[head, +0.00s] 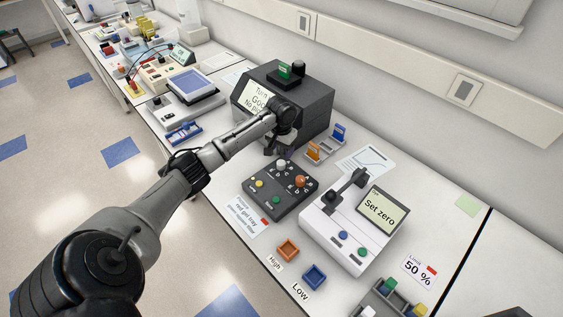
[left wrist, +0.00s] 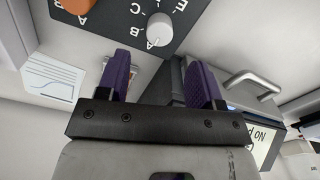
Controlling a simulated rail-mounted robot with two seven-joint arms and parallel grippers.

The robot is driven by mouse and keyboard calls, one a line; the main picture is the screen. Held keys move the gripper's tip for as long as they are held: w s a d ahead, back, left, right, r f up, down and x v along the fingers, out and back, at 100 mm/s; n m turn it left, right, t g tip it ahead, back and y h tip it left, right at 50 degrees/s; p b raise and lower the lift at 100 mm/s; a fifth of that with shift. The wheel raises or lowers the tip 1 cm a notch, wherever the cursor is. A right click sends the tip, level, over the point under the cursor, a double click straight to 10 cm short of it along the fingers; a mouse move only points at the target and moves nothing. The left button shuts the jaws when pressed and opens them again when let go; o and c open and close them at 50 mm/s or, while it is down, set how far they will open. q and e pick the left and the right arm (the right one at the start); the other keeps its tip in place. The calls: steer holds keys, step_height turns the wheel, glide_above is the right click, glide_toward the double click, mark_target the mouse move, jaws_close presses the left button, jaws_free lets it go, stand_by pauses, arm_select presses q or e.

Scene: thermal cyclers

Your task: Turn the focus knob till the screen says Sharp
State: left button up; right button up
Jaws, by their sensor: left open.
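No screen that I can read says Sharp, and no knob is legibly labelled focus. A dark control box (head: 281,191) carries a white knob (head: 281,166) and an orange knob (head: 300,181). In the left wrist view the white knob (left wrist: 160,29) stands beyond the fingertips, with the orange knob (left wrist: 75,7) to its left. My left gripper (head: 276,148) is open beside the large dark box (head: 318,107); its purple fingers (left wrist: 163,78) are apart with no object seen held.
A white instrument (head: 341,244) has a screen reading "Set zero" (head: 381,211). Orange (head: 288,250) and blue (head: 314,275) trays sit in front. A rack with orange and blue pieces (head: 325,151) stands beside the dark box. More equipment lies along the bench's far left.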

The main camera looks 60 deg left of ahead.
mark_target(281, 162)
arm_select(q)
steer(key=shift+f, duration=3.35)
steer(key=c, duration=0.9)
